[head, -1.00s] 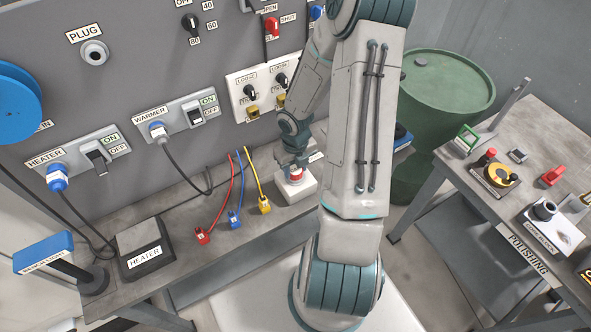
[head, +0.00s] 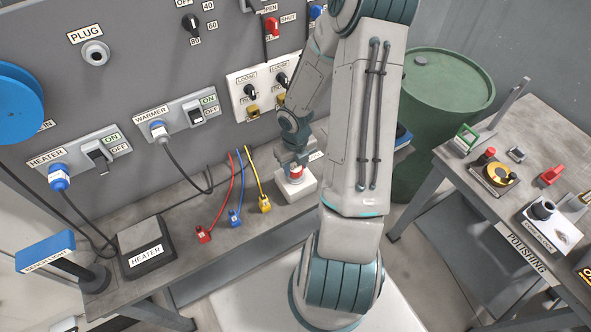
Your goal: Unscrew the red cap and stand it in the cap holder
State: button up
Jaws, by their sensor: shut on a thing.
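The red cap (head: 296,170) sits on top of a white block (head: 297,188) on the grey bench, right of the three coloured plugs. My gripper (head: 296,165) points down over the cap and is shut on it; the fingers and forearm partly cover the cap. The cap looks level and still at the block's top; I cannot tell whether it is loose. On the polishing table at the right, a small white stand labelled in print too small to read for certain, perhaps the cap holder (head: 561,240), holds a dark round part.
Red (head: 203,234), blue (head: 235,217) and yellow (head: 264,204) cabled plugs lie left of the block. The heater box (head: 147,264) is farther left. The switch panel (head: 258,85) rises behind. A green barrel (head: 440,85) stands between bench and polishing table.

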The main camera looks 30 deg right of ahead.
aim_at(295, 167)
jog(key=shift+r, duration=0.3)
jog(key=shift+r, duration=1.05)
jog(key=shift+r, duration=0.25)
notch_tip(295, 167, up, 5)
jog(key=shift+d+f, duration=0.1)
jog(key=shift+f, duration=0.05)
jog(key=s+d+f, duration=0.2)
jog(key=d+f, duration=0.4)
jog(key=d, duration=0.6)
jog(key=shift+s+f, duration=0.15)
jog(key=shift+s, duration=0.15)
